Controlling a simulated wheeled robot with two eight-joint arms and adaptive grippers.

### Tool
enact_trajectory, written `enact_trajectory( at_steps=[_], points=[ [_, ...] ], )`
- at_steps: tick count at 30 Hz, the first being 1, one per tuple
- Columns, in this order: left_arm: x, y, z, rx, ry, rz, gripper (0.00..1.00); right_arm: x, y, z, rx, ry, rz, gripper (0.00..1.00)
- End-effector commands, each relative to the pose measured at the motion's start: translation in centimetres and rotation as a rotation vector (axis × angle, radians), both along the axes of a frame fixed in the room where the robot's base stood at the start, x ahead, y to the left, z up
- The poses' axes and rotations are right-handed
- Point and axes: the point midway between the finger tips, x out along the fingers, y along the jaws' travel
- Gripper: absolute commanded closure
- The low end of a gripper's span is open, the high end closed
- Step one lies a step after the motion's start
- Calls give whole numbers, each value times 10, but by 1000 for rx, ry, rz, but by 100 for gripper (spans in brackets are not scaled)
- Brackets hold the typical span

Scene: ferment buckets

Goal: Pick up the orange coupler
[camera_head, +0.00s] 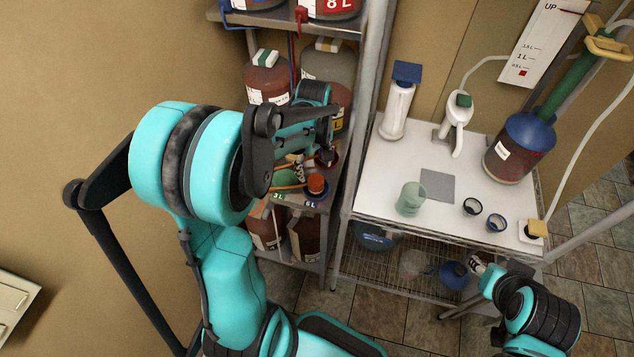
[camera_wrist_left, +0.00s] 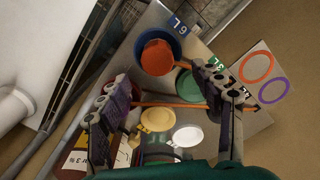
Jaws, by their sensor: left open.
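The orange coupler (camera_head: 317,184) looks like a short orange cylinder on the metal shelf at the centre of the head view. In the left wrist view it (camera_wrist_left: 157,58) sits inside a blue round lid or cup (camera_wrist_left: 172,38). My left gripper (camera_head: 314,161) is over the shelf, just behind the coupler in the head view.
An orange rod (camera_wrist_left: 165,106) crosses the wrist view below the coupler. Yellow (camera_wrist_left: 156,119), white (camera_wrist_left: 187,136) and green (camera_wrist_left: 189,84) round pieces lie nearby. Large jugs (camera_head: 268,78) stand on the rack. The white table (camera_head: 385,180) at right holds cups and bottles.

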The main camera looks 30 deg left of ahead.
Motion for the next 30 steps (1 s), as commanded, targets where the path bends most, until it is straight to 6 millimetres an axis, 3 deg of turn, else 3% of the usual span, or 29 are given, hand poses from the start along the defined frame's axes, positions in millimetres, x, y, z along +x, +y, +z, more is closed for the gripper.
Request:
enact_trajectory(
  at_steps=[12,21,27,28,30],
  points=[
    [3,-2,-58,0,-2,-3,34,0,0,-19,0,0,0,60],
    [2,-2,-62,0,-2,-3,34,0,0,-19,0,0,0,60],
    [2,-2,-62,0,-2,-4,87,0,0,-19,0,0,0,60],
    [2,-2,-62,0,-2,-4,92,0,0,-19,0,0,0,60],
    [2,-2,-62,0,-2,-4,92,0,0,-19,0,0,0,60]
  ],
)
